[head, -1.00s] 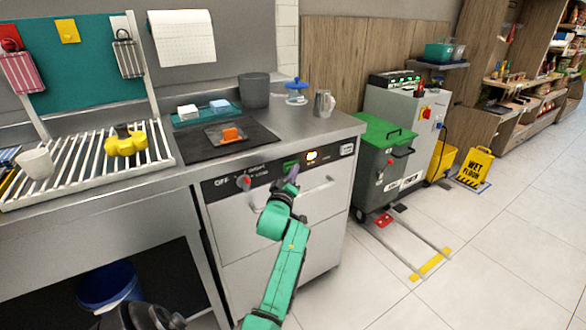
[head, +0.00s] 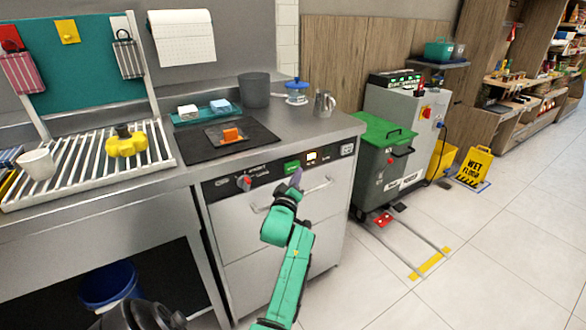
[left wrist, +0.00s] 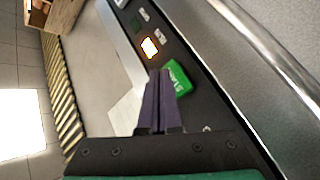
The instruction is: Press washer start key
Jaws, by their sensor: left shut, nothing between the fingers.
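The washer (head: 285,225) stands under the counter, with a dark control panel along its top front. Its green start key (head: 292,166) is on that panel, left of a small lit display (head: 312,156). In the left wrist view the green key (left wrist: 178,77) carries lettering, and the lit display (left wrist: 150,46) is beyond it. My left gripper (head: 297,172) is shut and empty in front of the panel, close to the key. In the left wrist view its purple fingertips (left wrist: 160,73) appear beside the key; I cannot tell whether they touch it. My right gripper is not in view.
A red-marked knob (head: 243,183) sits on the panel's left. A bar handle (head: 318,188) juts from the washer front below the panel. The counter holds a dark mat (head: 200,150) and a metal jug (head: 324,104). A green-lidded bin (head: 383,165) stands to the right.

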